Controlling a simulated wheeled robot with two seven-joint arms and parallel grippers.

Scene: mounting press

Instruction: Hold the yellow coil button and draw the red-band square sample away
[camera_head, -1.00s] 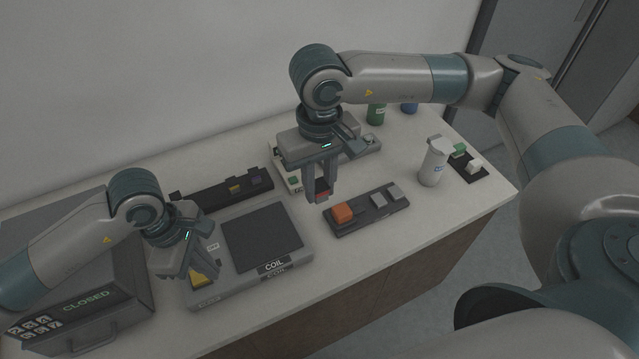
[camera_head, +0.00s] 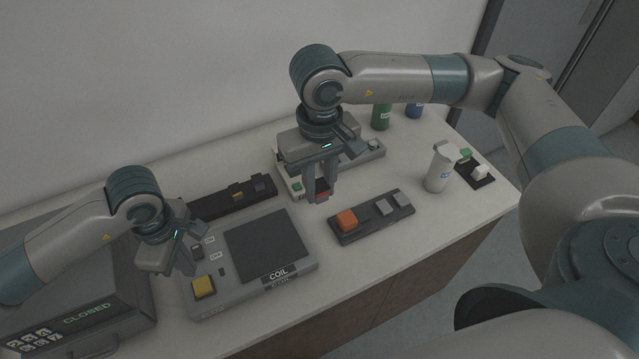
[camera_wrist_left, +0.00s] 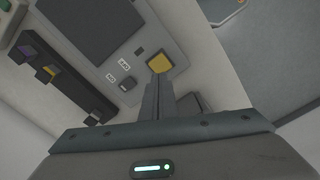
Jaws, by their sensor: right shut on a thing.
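The yellow coil button (camera_head: 203,286) sits at the left front of the grey coil unit (camera_head: 300,276), in plain sight. It also shows in the left wrist view (camera_wrist_left: 159,62), just beyond my left fingertips. My left gripper (camera_head: 190,268) is shut and empty, above and to the left of the button, apart from it in the head view. My right gripper (camera_head: 318,196) is shut on the red-band square sample (camera_head: 320,195), held in the air right of the coil unit's dark plate. Most of the sample is hidden between the fingers.
A dark rack (camera_head: 225,205) lies behind the coil unit. A tray (camera_head: 372,231) with an orange block and grey squares lies to the right. A white bottle (camera_head: 437,170) stands beyond it. A dark case (camera_head: 75,285) stands at the left.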

